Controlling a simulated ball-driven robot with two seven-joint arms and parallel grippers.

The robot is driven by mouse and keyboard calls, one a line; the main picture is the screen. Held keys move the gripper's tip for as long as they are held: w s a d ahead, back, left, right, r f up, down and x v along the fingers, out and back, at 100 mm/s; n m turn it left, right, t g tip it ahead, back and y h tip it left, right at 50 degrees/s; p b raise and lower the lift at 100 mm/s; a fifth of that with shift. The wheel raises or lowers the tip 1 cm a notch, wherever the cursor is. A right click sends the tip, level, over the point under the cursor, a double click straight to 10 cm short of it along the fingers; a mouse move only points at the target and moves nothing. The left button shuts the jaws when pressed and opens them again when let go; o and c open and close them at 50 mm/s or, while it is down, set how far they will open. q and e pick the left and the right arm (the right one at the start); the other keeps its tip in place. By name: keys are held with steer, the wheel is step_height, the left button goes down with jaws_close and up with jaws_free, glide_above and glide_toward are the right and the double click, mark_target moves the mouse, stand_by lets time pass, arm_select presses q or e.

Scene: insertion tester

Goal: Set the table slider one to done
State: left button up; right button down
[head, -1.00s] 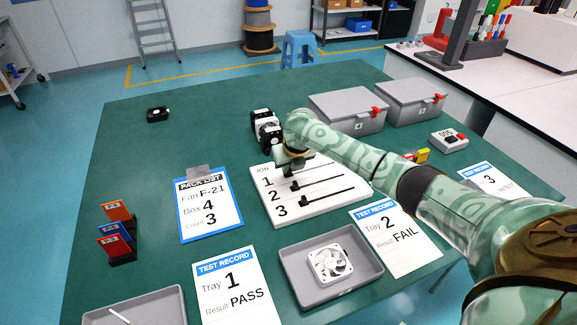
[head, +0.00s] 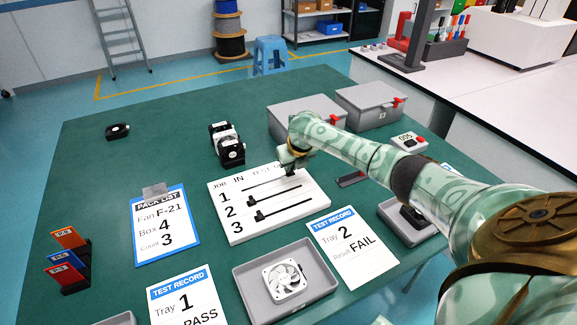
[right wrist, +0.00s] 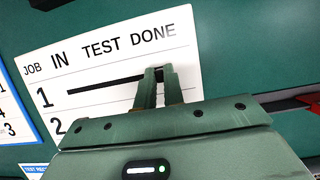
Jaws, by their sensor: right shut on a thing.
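The white slider board (head: 315,207) lies on the green table, with rows 1, 2 and 3 under the headings IN, TEST and DONE. My right gripper (head: 292,166) is over the right end of row 1. In the right wrist view its fingers (right wrist: 157,80) are shut on the dark knob of slider one (right wrist: 158,72), below the word DONE. The row 1 slot (right wrist: 105,84) runs left from it. The knobs of slider two (head: 251,201) and slider three (head: 259,216) sit at the left ends of their slots. My left gripper is not in view.
A black-and-white device (head: 227,145) stands behind the board. Two grey lidded boxes (head: 372,104) stand at the back right. A grey tray with a white fan (head: 284,280), record sheets (head: 352,245) and a clipboard (head: 165,226) lie around the board.

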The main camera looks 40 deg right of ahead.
steer(key=shift+d, duration=0.2)
steer(key=c, duration=1.5)
jaws_free()
steer(key=shift+s+d+f, duration=0.1)
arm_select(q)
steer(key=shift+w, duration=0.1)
